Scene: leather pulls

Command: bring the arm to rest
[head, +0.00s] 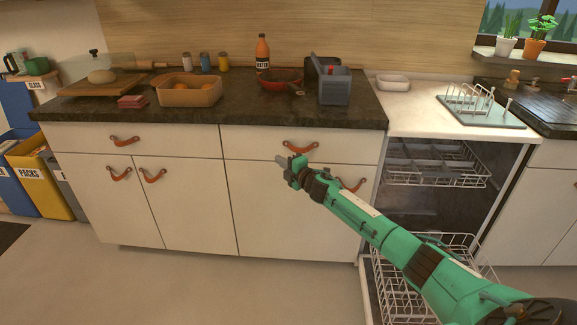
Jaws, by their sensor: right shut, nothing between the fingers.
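My right arm comes in from the lower right, green with dark joints, and reaches across the front of the cabinet. My right gripper (283,162) is shut and empty. In the picture it lies just below the leather pull (300,147) of the right drawer; I cannot tell whether they touch. Another leather pull (350,184) on the door below is partly hidden behind my arm. The left drawer pull (124,141) and two door pulls (120,173) hang free. The drawers and doors look closed. My left gripper is not in view.
The dishwasher (440,215) stands open at the right, with its lower rack (400,295) low behind my arm. The floor at left front is clear.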

